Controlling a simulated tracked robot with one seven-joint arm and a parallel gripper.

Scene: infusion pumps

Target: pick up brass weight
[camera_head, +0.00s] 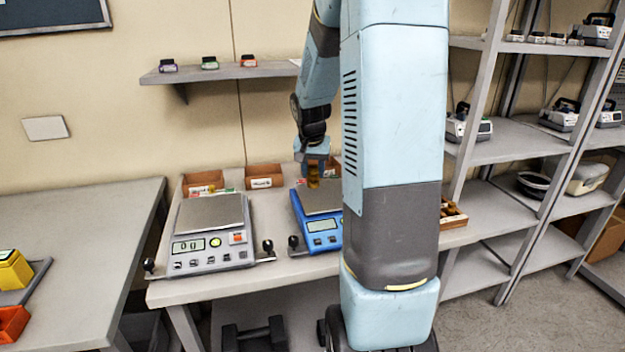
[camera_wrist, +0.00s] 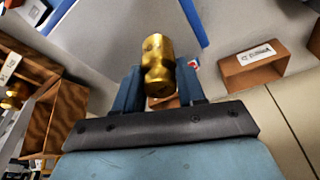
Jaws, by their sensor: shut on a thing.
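The brass weight (camera_wrist: 157,65) is a shiny gold cylinder with a narrowed neck, held between the two fingers of my gripper (camera_wrist: 160,92) in the wrist view. In the head view the brass weight (camera_head: 313,177) shows small and golden below my gripper (camera_head: 313,165), over the pan of the blue scale (camera_head: 323,225). I cannot tell whether the weight touches the pan. My column hides the right part of the blue scale.
A grey scale (camera_head: 213,262) stands to the left on the same table. Small brown boxes (camera_head: 265,176) line the table's back edge. A wooden box (camera_head: 452,220) with brass pieces sits at the right. A wall shelf (camera_head: 225,73) hangs behind.

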